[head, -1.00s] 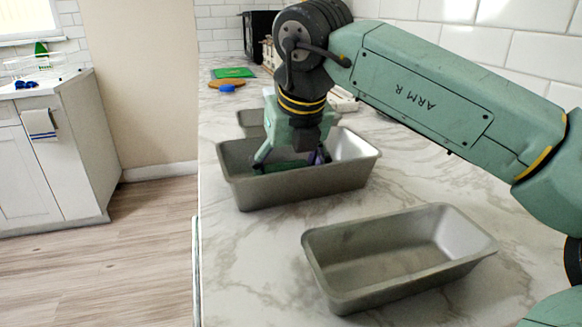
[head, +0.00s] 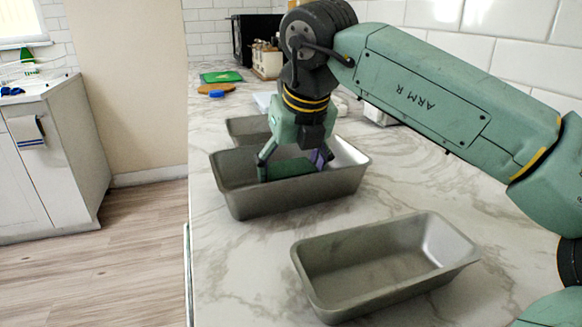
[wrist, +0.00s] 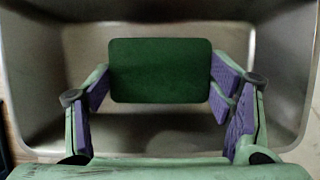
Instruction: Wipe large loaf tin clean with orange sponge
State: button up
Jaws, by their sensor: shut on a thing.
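A grey metal loaf tin (head: 285,195) stands on the marble counter, and my gripper (head: 293,164) reaches down into it. The inside of this tin also shows in the wrist view (wrist: 40,75). My gripper (wrist: 160,88) is shut on a dark green rectangular pad (wrist: 160,70), held between its purple-lined fingers. The pad also shows in the head view (head: 290,169), inside the tin. I see no orange on the pad. I cannot tell whether its underside touches the tin floor.
An empty loaf tin (head: 325,297) stands nearer me, and another tin (head: 247,127) is partly hidden behind. A green board (head: 221,77), a brown board (head: 229,87) and a blue item (head: 216,93) lie farther back. The counter's left edge drops to the floor.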

notch_tip(320, 180, up, 10)
jog(key=p, duration=0.6)
jog(key=shift+f+p, duration=0.2)
jog(key=shift+p, duration=0.2)
